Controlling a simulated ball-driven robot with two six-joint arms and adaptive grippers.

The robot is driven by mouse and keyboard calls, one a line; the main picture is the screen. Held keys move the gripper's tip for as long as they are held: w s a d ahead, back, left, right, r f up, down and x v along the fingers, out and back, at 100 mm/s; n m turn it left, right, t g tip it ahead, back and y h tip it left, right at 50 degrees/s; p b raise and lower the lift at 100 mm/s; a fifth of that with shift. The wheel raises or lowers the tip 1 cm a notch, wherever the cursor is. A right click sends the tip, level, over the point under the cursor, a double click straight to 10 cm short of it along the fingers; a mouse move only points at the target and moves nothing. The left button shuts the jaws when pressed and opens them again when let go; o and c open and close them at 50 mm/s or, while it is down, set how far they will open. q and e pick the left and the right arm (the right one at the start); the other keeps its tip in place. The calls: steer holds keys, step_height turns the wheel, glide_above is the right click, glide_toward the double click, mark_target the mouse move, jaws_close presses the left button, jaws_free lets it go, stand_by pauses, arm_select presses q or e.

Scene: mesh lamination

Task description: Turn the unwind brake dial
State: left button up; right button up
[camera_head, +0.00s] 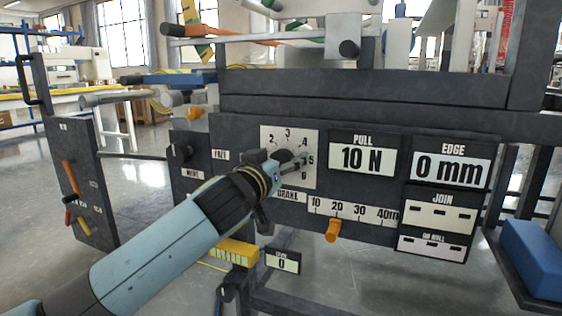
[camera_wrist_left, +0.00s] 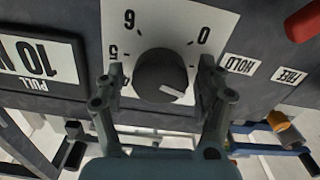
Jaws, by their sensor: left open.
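The brake dial is a dark round knob (camera_wrist_left: 161,76) on a white number plate (camera_wrist_left: 165,20); a short white mark shows on its face in the left wrist view. The digits 6, 5 and 0 are readable there, upside down. My left gripper (camera_head: 290,160) is open at the plate. In the left wrist view its two fingers (camera_wrist_left: 160,82) stand on either side of the knob, with a small gap visible at each side. My right gripper is not in view.
The dark panel carries a PULL display (camera_head: 362,157) reading 10 N and an EDGE display (camera_head: 450,170) reading 0 mm. Below are a metre scale (camera_head: 350,211) with an orange slider (camera_head: 333,231) and a JOIN plate (camera_head: 440,214). A blue block (camera_head: 535,260) is at right.

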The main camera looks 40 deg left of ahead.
arm_select(q)
steer(key=c, duration=1.2)
steer(key=shift+m, duration=0.3)
steer(key=shift+p, duration=0.35)
steer(key=shift+r+m+p, duration=0.1)
steer(key=shift+m+p, duration=0.3)
steer(key=shift+m, duration=0.5)
steer(key=m+p, duration=0.1)
steer(key=m, duration=0.1)
steer(key=shift+d+m, duration=0.1)
steer(key=shift+m, duration=0.2)
steer(key=m+p, duration=0.2)
steer(key=m, duration=0.2)
steer(key=shift+d, duration=0.1)
steer(key=shift+f+m+p, duration=0.25)
steer(key=shift+m+p, duration=0.05)
steer(key=shift+m, duration=1.3)
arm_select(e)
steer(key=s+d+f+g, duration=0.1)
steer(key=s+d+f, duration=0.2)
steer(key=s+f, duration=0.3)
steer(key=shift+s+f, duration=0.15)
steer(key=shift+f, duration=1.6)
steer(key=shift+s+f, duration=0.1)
